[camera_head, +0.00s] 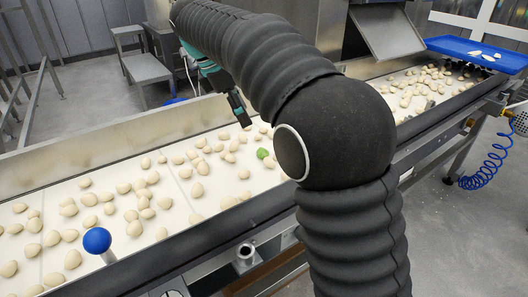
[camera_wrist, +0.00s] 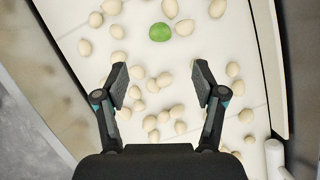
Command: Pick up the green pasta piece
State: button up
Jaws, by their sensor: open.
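The green pasta piece (camera_head: 262,153) lies on the white conveyor belt (camera_head: 178,226) among pale pasta pieces, just left of my arm's dark elbow in the head view. In the wrist view the green piece (camera_wrist: 160,32) is near the top, ahead of the fingertips and roughly centred between them. My gripper (camera_wrist: 160,78) is open, with its two fingers spread wide and nothing held. In the head view my gripper (camera_head: 240,110) hangs above the belt, a little up and left of the green piece. Part of the gripper is hidden there by its angle.
Several pale pasta pieces (camera_head: 131,215) are scattered along the belt, some close to the green one. The belt has raised metal side rails (camera_head: 120,130). A blue-knobbed post (camera_head: 97,240) stands at the near edge. A blue tray (camera_head: 480,52) is at the far right.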

jog(key=b+x, duration=0.2)
jog(key=x, duration=1)
jog(key=shift+a+f, duration=0.1)
jog(key=shift+f, duration=0.1)
jog(key=shift+c, duration=0.3)
jog(key=c, duration=0.8)
